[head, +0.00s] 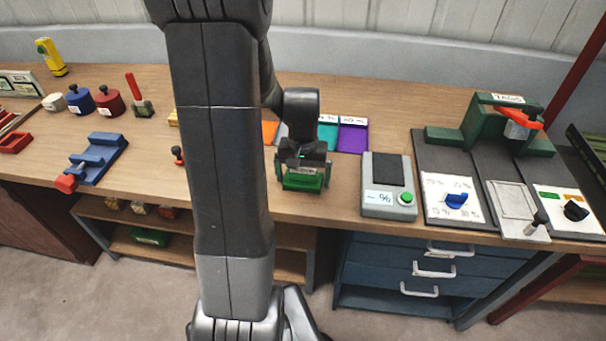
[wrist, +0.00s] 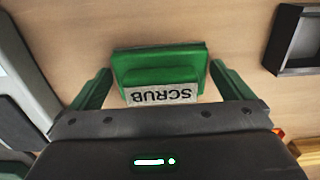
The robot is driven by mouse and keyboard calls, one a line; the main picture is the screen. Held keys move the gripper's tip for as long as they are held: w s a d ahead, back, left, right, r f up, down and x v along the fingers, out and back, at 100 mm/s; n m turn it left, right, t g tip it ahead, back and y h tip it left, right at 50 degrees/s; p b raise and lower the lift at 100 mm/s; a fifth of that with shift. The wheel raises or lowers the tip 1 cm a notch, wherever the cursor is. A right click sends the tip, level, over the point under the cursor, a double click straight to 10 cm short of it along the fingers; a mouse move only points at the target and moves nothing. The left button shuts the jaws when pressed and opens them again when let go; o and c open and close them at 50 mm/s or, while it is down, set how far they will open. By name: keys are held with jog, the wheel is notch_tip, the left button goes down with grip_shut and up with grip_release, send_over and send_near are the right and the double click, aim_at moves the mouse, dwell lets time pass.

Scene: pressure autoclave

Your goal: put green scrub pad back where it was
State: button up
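The green scrub pad (wrist: 160,66), with a white label reading SCRUB, shows upper middle in the wrist view. In the head view the pad (head: 302,181) is at the table's front part, left of the grey balance-like box. My gripper (wrist: 161,70) points down over it, with one green finger on each side. Wood shows between the fingers and the labelled block, so the fingers look apart from it; contact at the tips is hard to judge. In the head view my gripper (head: 303,176) partly covers the pad. Whether its underside touches the table cannot be told.
The grey box with a green button (head: 389,200) stands close to the right. Teal (head: 327,134) and purple (head: 352,138) pieces lie behind. A blue vise-like fixture (head: 97,160) is at left. A dark-rimmed holder (wrist: 285,42) shows in the wrist view. Wood around the pad is bare.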

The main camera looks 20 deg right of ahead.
aim_at(303, 171)
notch_tip(303, 171, up, 12)
jog(key=shift+r+p, duration=0.15)
jog(key=shift+p, duration=0.15)
dwell(0.3)
dwell(0.4)
